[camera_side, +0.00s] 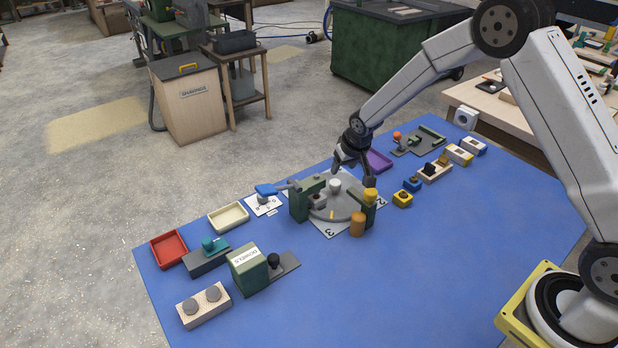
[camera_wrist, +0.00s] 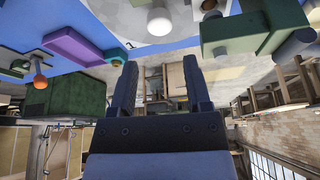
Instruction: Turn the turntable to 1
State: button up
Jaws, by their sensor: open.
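My gripper (camera_side: 352,170) is open and empty, above the disc's far side and behind the knob. In the wrist view its two fingers (camera_wrist: 160,68) are apart, with the disc (camera_wrist: 118,14) and knob (camera_wrist: 160,22) beyond them.
Green blocks (camera_side: 299,204) flank the disc on the left and right. An orange cylinder (camera_side: 357,225) and a yellow-topped piece (camera_side: 370,195) stand at its right. A purple tray (camera_side: 379,160) lies behind. A blue-handled part (camera_side: 266,190) sits left. The mat's front right is clear.

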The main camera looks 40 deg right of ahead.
jog(key=s+a+r+n+g, duration=0.1)
jog(key=s+r, duration=0.3)
jog(key=s, duration=0.9)
jog(key=s+a+r+n, duration=0.1)
jog(key=s+r, duration=0.3)
jog(key=s, duration=0.9)
jog(key=shift+a+r+g+y, duration=0.25)
jog(key=shift+a+g+y, duration=0.15)
jog(key=shift+a, duration=0.25)
jog(key=shift+w, duration=0.1)
jog(key=m+t+h, duration=0.1)
jog(key=m+t, duration=0.1)
jog(key=m, duration=0.1)
send_near(335, 181)
jog(key=shift+w+a+f+m, duration=0.1)
jog(key=shift+w+f+m, duration=0.2)
jog(key=shift+w+f, duration=0.25)
jog(key=shift+f, duration=0.2)
jog(key=shift+x, duration=3.7)
